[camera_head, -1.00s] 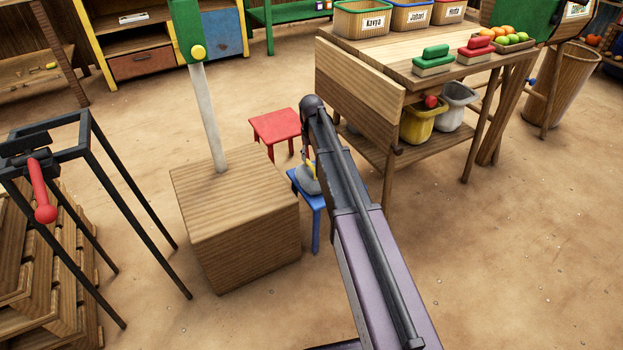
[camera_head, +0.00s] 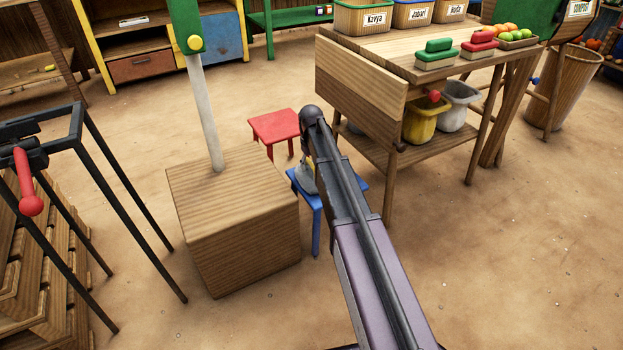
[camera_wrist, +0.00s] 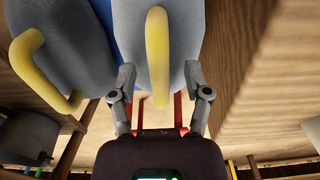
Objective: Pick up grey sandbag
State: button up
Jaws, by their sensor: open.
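A grey sandbag (camera_wrist: 180,35) with a yellow loop handle (camera_wrist: 158,50) fills the top middle of the wrist view. My gripper (camera_wrist: 160,76) is open, with one finger on each side of this bag's near end and handle. I cannot tell whether the fingers touch it. A second, bluish-grey sandbag (camera_wrist: 75,50) with a yellow handle lies close beside it on the left. In the head view, a grey bag (camera_head: 306,180) shows partly on the blue stool (camera_head: 316,203). My arm hides most of it and the gripper there.
A wooden block (camera_head: 235,220) with a white post stands left of the blue stool. A red stool (camera_head: 274,127) is behind. A wooden table (camera_head: 360,95) with yellow (camera_head: 420,122) and white (camera_head: 455,108) buckets beneath it stands close on the right. Floor at the right front is clear.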

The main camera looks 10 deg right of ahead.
jog(key=shift+c, duration=0.2)
grip_shut()
jog(key=shift+r, duration=0.25)
dwell(0.4)
notch_tip(320, 180, up, 10)
jog(key=p, duration=1)
jog(key=shift+f, duration=0.25)
dwell(0.5)
